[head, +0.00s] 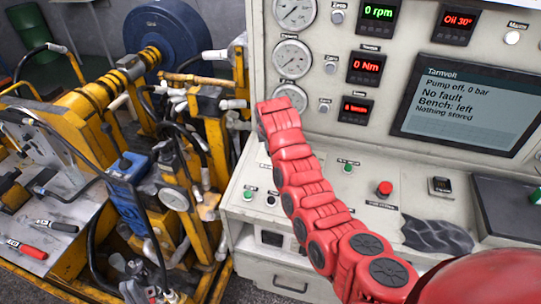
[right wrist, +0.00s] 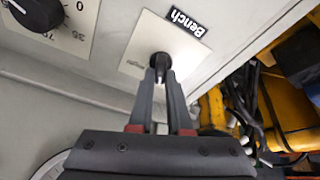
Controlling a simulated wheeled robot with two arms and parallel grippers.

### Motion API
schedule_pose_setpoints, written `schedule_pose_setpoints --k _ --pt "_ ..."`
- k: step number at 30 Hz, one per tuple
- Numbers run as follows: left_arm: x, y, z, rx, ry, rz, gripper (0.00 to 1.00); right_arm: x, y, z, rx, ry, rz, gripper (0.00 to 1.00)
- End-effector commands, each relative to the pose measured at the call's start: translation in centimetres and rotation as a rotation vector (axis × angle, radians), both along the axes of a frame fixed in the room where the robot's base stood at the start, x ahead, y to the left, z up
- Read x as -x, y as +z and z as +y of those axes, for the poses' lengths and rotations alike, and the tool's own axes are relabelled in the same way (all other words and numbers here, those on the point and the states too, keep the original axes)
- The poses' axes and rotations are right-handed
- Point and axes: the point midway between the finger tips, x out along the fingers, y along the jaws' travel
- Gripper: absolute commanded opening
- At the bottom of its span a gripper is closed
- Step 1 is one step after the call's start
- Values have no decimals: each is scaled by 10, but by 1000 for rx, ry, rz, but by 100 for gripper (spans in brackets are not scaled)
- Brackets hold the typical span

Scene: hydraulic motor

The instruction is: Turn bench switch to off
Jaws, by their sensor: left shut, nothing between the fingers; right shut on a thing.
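In the right wrist view, the bench switch (right wrist: 159,61) is a small dark lever on a light plate under a black "Bench" label (right wrist: 187,23). My right gripper (right wrist: 160,76) is shut on the lever from below in the picture. The fingers and lever base overlap, so the lever's exact angle is hard to tell. In the head view, my red right arm reaches up-left to the cabinet's left edge; its gripper and the switch are hidden there. The display (head: 467,106) reads "Pump off, 0 bar", "No fault", "Bench: left", "Nothing stored". I cannot make out my left gripper.
A black rotary knob (right wrist: 38,10) on a scaled plate sits left of the switch in the wrist view. In the head view, gauges (head: 292,59) and a red button (head: 385,188) are near my arm. Yellow machinery (head: 90,108) with hoses crowds the left.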

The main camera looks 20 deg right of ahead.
Motion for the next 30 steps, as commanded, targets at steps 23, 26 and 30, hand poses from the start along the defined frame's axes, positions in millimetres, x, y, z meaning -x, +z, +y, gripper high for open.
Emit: schedule_pose_setpoints --k 23,26,30 --pt "0 -86 0 0 0 0 0 0 -1 -1 -55 -419 -38 0" --pt "0 -87 0 0 0 0 0 0 0 -2 -57 -428 -38 0" --pt "0 -87 0 0 0 0 0 0 0 -2 -57 -432 -39 0"
